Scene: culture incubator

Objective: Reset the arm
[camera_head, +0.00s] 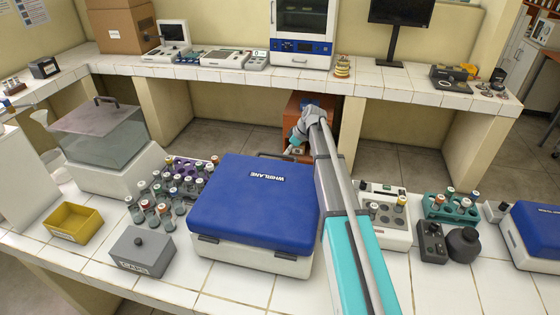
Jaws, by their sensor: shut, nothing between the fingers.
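My arm reaches from the bottom edge of the head view up past the right side of the blue-lidded box (250,207). Its far end bends down to the left beyond the box. My gripper (296,150) is small there, just past the box's back edge and in front of an orange-brown cabinet (322,125) under the back bench. The gripper looks shut, with nothing seen in it. Its fingertips are small and hard to make out. The incubator-like cabinet (302,46) with a glass door and blue panel stands on the back bench, apart from the gripper.
Tubes in a purple rack (187,166) stand left of the box. A white block with tubes (387,232) and a teal rack (455,210) stand right of the arm. A yellow tray (73,223), a grey box (142,252) and a clear-sided bath (100,140) are at left.

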